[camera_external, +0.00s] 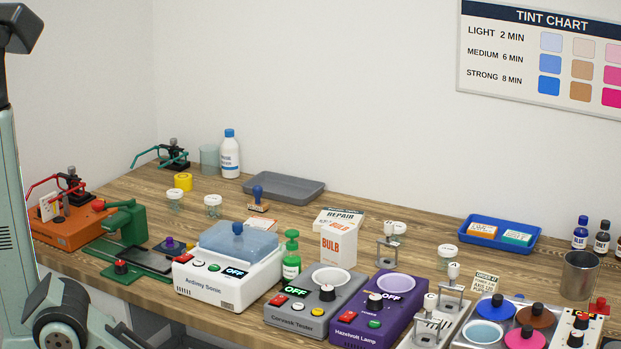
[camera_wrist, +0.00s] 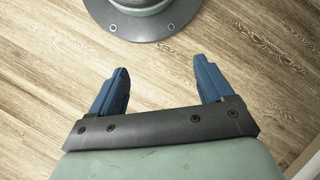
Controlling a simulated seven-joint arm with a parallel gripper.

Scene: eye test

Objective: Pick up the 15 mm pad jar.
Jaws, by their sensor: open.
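Several small clear jars with white lids stand on the workbench in the external view. One jar (camera_external: 175,203) and a second jar (camera_external: 213,206) are at the back left, near a yellow roll. Another jar (camera_external: 447,258) stands at the right, in front of the blue tray, and a further jar (camera_external: 399,230) is partly hidden behind a small stand. Their lid markings are too small to read, so I cannot tell which is the 15 mm pad jar. My gripper (camera_wrist: 162,66) shows in the wrist view, blue fingers apart and empty, over the wooden floor, away from the jars.
The workbench (camera_external: 345,208) is crowded along its front with the white Ardimy Sonic unit (camera_external: 225,275), grey Corvack Tester (camera_external: 300,315) and purple Hazelvolt Lamp (camera_external: 378,312). A repair bulb box (camera_external: 337,242) stands mid-bench. A grey tray (camera_external: 284,187) and blue tray (camera_external: 500,235) lie behind.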

